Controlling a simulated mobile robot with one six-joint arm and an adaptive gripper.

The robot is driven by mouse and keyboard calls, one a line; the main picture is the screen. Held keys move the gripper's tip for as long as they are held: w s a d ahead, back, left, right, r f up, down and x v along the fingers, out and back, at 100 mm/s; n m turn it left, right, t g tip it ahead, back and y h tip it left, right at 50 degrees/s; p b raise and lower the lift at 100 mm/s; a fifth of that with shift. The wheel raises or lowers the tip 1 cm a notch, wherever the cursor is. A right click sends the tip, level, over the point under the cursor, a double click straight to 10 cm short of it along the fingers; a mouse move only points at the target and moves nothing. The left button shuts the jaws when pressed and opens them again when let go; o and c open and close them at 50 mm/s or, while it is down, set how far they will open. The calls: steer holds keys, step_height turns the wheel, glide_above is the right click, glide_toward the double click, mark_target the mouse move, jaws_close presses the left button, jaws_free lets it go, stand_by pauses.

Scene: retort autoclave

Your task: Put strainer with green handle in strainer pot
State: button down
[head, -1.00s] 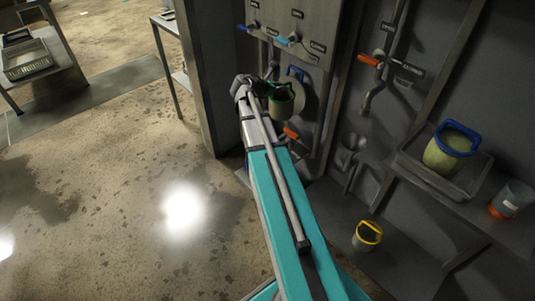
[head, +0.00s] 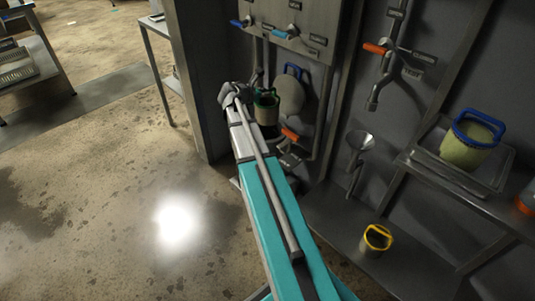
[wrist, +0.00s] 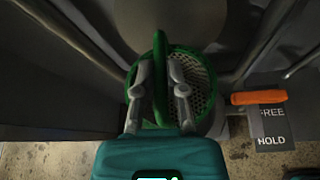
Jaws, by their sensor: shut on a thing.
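The strainer with the green handle (head: 265,100) hangs upright from my gripper in the head view. In the wrist view its green rim and perforated inside (wrist: 199,82) show below the fingers. My gripper (wrist: 160,80) is shut on the green handle (wrist: 160,60), with one finger on each side. In the head view my gripper (head: 246,93) is at the far end of the arm, in front of a round grey lid-like plate (head: 292,98) with a blue handle. I cannot make out the strainer pot for certain; the space below the strainer is mostly hidden.
An orange lever (wrist: 259,97) with a FREE/HOLD label is close right of the strainer. Pipes and a valve panel (head: 290,30) stand behind. Open floor lies left.

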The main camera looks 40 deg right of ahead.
mark_target(265, 120)
step_height(265, 120, down, 14)
steer(key=b, duration=1.3)
steer(key=shift+r, duration=0.25)
steer(key=shift+b, duration=0.3)
step_height(265, 120, down, 4)
steer(key=b, duration=0.4)
steer(key=shift+f, duration=0.25)
steer(key=shift+s+f+b, duration=0.1)
steer(key=shift+f+b, duration=0.4)
steer(key=shift+b, duration=0.3)
steer(key=c, duration=0.7)
jaws_free()
steer(key=shift+s, duration=0.15)
steer(key=shift+a, duration=0.1)
